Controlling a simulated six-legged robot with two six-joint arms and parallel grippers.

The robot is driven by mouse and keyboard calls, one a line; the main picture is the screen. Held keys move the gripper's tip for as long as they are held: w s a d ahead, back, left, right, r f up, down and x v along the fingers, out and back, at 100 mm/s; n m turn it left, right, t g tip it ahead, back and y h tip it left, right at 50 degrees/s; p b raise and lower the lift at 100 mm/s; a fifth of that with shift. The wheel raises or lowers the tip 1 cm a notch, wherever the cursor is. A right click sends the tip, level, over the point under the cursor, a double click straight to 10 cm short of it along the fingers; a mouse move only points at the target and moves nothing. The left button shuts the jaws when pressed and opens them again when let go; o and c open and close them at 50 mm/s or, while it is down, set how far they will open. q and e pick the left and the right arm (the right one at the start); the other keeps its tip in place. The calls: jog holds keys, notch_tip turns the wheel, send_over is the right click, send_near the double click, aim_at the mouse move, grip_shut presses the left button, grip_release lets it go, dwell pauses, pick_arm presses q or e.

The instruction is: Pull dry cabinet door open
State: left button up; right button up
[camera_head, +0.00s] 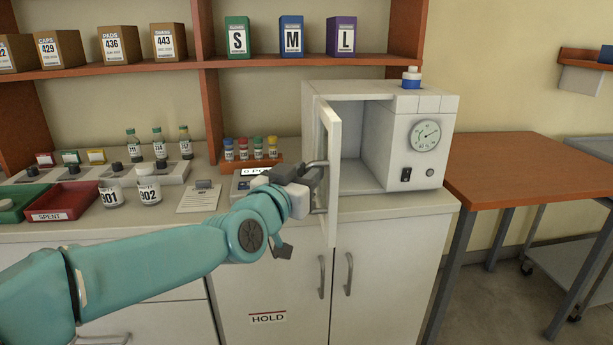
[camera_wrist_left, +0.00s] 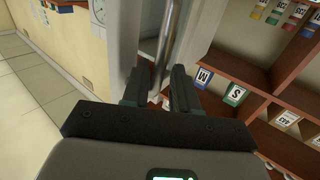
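The dry cabinet (camera_head: 425,105) is a white box with a dial on the counter. Its door (camera_head: 332,150) stands wide open, swung out toward me, and the empty-looking interior shows to its right. The door's metal handle (camera_head: 314,164) is on the door's left face. My left gripper (camera_head: 312,180) is at this handle. In the left wrist view, the handle bar (camera_wrist_left: 167,45) runs between the two fingers of my left gripper (camera_wrist_left: 158,88), with gaps seen beside it; the fingers are apart. My right gripper is not in view.
A rack of small vials (camera_head: 252,157) and a scale sit left of the door. Labelled bottles (camera_head: 148,190) and a red tray (camera_head: 62,200) are farther left. A wooden table (camera_head: 530,170) stands at right.

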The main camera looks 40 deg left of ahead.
pick_arm(q)
jog(key=shift+w+f, duration=0.1)
dwell(0.3)
jog(key=shift+s, duration=0.2)
jog(key=p+v, duration=0.1)
jog(key=v, duration=1.5)
jog(key=shift+w, duration=0.1)
